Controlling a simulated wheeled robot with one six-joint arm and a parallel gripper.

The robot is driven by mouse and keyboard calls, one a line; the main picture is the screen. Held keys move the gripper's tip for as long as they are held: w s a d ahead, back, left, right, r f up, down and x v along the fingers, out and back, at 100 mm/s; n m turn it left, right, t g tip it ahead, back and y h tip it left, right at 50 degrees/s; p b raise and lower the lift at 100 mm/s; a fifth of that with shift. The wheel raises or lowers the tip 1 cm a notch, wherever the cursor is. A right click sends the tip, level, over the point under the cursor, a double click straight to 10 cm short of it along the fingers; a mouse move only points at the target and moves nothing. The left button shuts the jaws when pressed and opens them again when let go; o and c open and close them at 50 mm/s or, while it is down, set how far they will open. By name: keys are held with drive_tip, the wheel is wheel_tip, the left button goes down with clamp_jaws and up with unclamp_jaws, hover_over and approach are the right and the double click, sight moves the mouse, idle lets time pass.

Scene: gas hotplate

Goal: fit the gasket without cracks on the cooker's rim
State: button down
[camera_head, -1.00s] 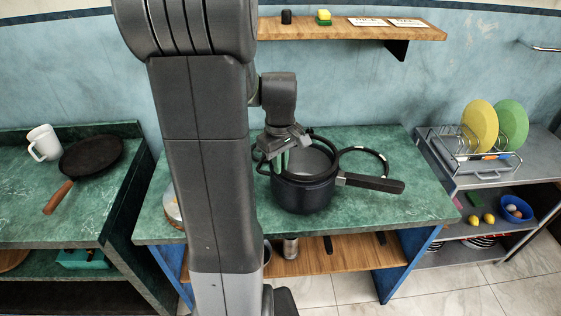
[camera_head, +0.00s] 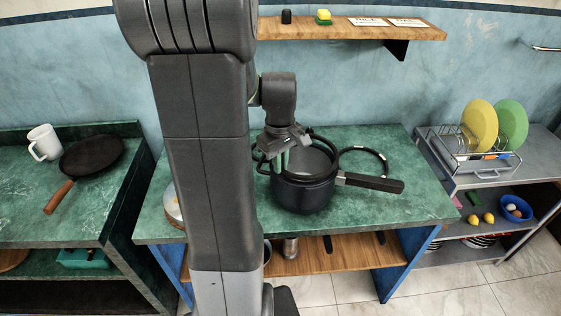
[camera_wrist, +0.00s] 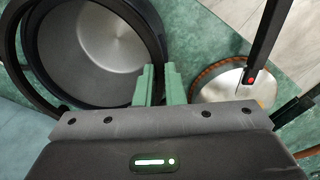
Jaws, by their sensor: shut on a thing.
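The cooker (camera_head: 304,196) is a dark pot with a long black handle (camera_head: 373,183), upright on the green counter. Its pale metal inside (camera_wrist: 100,50) shows in the wrist view. My gripper (camera_head: 280,163) is at the left side of its rim, with green fingers (camera_wrist: 160,88) shut on a dark ring-shaped gasket (camera_head: 334,147) that lies over or just above the rim. The fingers hide the gripped part, and I cannot tell whether the ring is seated. A second black gasket (camera_head: 386,162) with small pale marks lies behind and right of the cooker.
A round metal lid (camera_wrist: 216,86) with a black bar across it lies beside the cooker, mostly hidden by my arm in the head view. A pan (camera_head: 91,155) and white mug (camera_head: 45,142) stand on the left counter. A dish rack (camera_head: 487,172) stands right. The counter's front right is clear.

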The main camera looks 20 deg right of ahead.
drive_tip(key=shift+f+b, duration=0.75)
drive_tip(key=shift+f, duration=0.35)
idle(0.5)
drive_tip(key=c, duration=1.4)
unclamp_jaws()
drive_tip(key=shift+c, duration=0.2)
wheel_tip(320, 180, up, 14)
drive_tip(key=shift+f, duration=0.1)
wheel_tip(320, 180, down, 14)
drive_tip(key=shift+r, duration=0.4)
